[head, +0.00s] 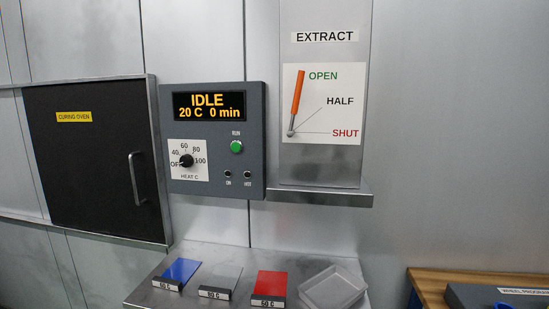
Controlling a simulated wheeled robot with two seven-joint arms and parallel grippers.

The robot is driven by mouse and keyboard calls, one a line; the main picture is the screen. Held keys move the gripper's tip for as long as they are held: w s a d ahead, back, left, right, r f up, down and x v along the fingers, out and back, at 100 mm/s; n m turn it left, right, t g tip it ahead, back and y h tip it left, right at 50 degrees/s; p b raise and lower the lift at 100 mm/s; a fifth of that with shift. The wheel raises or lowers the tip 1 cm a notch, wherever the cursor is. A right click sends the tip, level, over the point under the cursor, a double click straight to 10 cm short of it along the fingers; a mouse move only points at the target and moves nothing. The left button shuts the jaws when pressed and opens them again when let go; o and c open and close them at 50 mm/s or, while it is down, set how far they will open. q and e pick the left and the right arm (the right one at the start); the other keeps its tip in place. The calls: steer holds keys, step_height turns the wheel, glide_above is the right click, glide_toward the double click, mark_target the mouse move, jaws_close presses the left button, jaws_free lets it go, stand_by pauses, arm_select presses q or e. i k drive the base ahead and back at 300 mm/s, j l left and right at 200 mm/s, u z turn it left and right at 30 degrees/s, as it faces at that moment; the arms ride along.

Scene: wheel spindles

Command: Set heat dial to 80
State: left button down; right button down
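The heat dial (186,160) is a small black knob on a white plate marked OFF, 40, 60, 80 and 100, labelled HEAT C. Its pointer seems to lie toward OFF at the left, though it is small. The dial sits at the lower left of the grey control panel (215,183). The panel's display (209,106) reads IDLE, 20 C, 0 min in orange. Neither of my grippers is in view, and nothing covers the dial.
The green RUN button (237,147) is right of the dial, above two small dark lamps. The curing oven door (90,160) is shut at left. An orange extract lever (298,92) points to OPEN. A steel shelf below holds coloured plates and a grey tray (332,288).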

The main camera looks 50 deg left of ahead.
mark_target(186, 160)
steer(key=u, duration=1.95)
